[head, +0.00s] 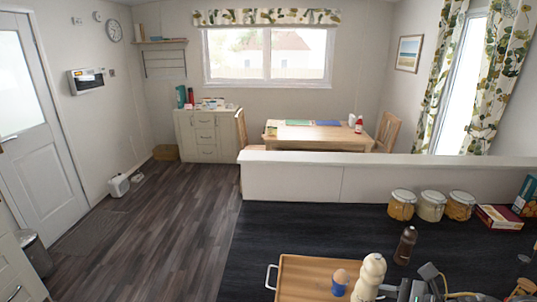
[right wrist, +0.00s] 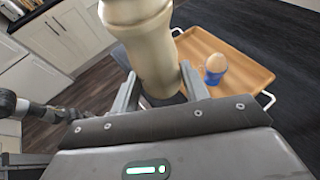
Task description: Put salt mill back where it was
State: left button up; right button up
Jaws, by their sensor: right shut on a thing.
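The cream salt mill (head: 370,277) stands roughly upright at the right end of the wooden tray in the head view. In the right wrist view the mill (right wrist: 140,45) fills the space between the two fingers of my right gripper (right wrist: 158,88), which is shut on its body. My right gripper (head: 388,290) also shows beside the mill at the bottom of the head view. The mill's foot is hidden, so I cannot tell whether it touches anything. My left gripper is not visible.
The wooden tray (head: 300,270) carries an egg in a blue cup (head: 339,283). A dark brown mill (head: 405,245) stands behind, right of the tray. The dark counter (head: 310,228) behind the tray is clear.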

pick_arm(q)
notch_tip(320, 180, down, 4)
jog(key=b, duration=0.2)
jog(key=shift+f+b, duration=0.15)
jog(key=shift+b, duration=0.25)
pick_arm(e)
notch_tip(320, 180, down, 4)
jog(key=shift+f, duration=0.1)
jog(key=shift+w, duration=0.1)
